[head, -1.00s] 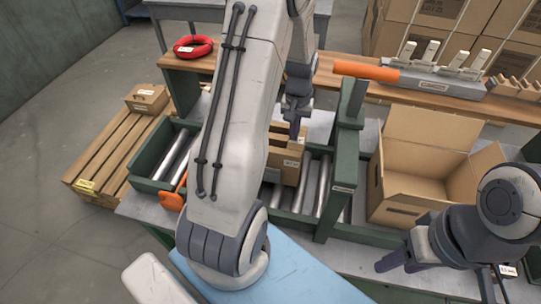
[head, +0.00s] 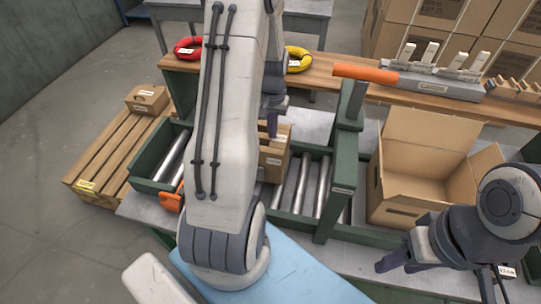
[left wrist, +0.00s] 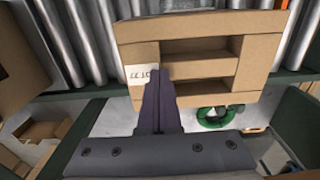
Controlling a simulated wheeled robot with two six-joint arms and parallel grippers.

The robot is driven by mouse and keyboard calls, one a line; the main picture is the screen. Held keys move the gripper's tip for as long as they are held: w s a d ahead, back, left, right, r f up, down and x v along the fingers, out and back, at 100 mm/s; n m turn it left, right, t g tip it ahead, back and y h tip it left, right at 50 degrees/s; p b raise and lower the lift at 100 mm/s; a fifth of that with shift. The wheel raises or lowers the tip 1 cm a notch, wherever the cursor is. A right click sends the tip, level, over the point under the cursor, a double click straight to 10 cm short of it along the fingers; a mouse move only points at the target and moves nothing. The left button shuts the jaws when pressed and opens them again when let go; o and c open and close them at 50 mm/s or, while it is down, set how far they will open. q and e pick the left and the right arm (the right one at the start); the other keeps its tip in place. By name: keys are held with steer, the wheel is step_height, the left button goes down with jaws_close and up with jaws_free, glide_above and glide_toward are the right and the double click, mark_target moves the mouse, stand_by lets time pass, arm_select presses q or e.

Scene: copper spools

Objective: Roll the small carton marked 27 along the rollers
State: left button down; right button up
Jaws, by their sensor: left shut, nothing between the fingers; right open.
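A small brown carton (head: 274,163) with a white label sits on the rollers (head: 312,185) of the green-framed conveyor, partly hidden by my left arm. In the left wrist view the carton (left wrist: 262,48) shows openings in its face and a label too small to read surely. My left gripper (head: 272,128) is shut and empty at the carton's upper edge. In the left wrist view its fingertips (left wrist: 159,76) overlap the label; I cannot tell whether they touch. My right gripper (head: 388,263) is open and empty, low on the right, away from the carton.
A green post (head: 344,150) stands right of the carton. A large open box (head: 400,205) is further right. Bare rollers (head: 172,158) show on the left. An orange object (head: 172,201) lies by the near rail. A wooden shelf (head: 330,83) runs behind.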

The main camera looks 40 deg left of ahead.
arm_select(q)
steer(key=s+a+p, duration=0.1)
steer(key=s+a, duration=0.3)
steer(key=a, duration=0.4)
steer(key=s+a, duration=0.5)
steer(key=a, duration=0.4)
steer(key=shift+a+f+p, duration=0.25)
steer(key=shift+f+p, duration=0.1)
stand_by(0.9)
stand_by(0.5)
step_height(320, 180, up, 8)
steer(key=p, duration=0.6)
steer(key=shift+w+a+r, duration=0.2)
